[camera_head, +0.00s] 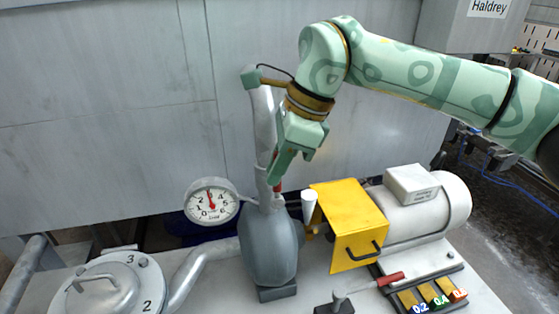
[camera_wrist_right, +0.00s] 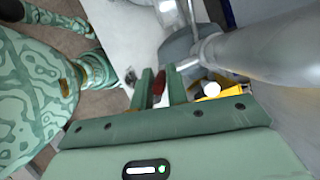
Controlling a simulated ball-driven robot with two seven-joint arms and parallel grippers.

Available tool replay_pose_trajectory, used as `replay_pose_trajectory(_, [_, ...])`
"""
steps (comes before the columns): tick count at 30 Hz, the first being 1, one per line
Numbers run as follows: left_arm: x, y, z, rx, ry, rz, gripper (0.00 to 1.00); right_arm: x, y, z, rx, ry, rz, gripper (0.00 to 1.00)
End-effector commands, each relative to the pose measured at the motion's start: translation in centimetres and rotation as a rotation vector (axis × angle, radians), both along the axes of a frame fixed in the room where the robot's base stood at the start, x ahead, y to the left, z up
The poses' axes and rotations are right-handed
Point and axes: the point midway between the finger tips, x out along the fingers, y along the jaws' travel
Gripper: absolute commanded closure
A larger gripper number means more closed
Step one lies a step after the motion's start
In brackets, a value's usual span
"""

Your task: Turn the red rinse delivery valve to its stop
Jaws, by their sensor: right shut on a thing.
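A red valve handle shows as a small strip (camera_head: 278,187) on the grey vertical pipe above the pump body. In the right wrist view the red handle (camera_wrist_right: 158,87) lies between the two green fingers. My right gripper (camera_head: 275,180) reaches down from above and is shut on this handle; its fingers (camera_wrist_right: 160,76) hide most of it in the head view. A second lever with a red grip (camera_head: 390,278) stands apart on the base plate at the front right. My left gripper is not in view.
A pressure gauge (camera_head: 211,202) sits left of the pipe. A grey pump body (camera_head: 268,248), a yellow guard (camera_head: 350,215) and a white motor (camera_head: 425,205) stand close by. A lidded vessel (camera_head: 82,292) is at front left. A grey wall (camera_head: 110,90) is behind.

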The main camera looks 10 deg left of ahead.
Motion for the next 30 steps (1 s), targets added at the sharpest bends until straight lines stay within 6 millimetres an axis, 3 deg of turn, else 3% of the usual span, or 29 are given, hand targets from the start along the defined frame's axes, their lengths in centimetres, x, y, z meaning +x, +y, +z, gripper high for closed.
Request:
replay_pose_trajectory(6, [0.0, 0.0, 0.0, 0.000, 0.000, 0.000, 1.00, 0.0, 0.1, -0.1, -0.002, -0.003, 0.003, 1.00])
replay_pose_trajectory(7, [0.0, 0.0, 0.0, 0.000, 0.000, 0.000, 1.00, 0.0, 0.1, -0.1, -0.001, -0.003, 0.004, 0.82])
replay_pose_trajectory(9, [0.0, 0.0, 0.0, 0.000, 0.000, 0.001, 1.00, 0.0, 0.1, -0.1, -0.002, -0.002, 0.004, 0.63])
replay_pose_trajectory(20, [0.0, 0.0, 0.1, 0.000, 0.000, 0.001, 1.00, 0.0, -0.2, 0.4, -0.001, -0.001, 0.001, 0.63])
replay_pose_trajectory(23, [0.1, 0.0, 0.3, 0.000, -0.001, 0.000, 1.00, 0.2, -0.6, 1.8, 0.001, -0.003, 0.000, 0.63])
replay_pose_trajectory(30, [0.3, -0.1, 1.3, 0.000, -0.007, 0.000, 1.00, 0.6, -2.9, 7.8, 0.000, -0.006, -0.001, 0.63])
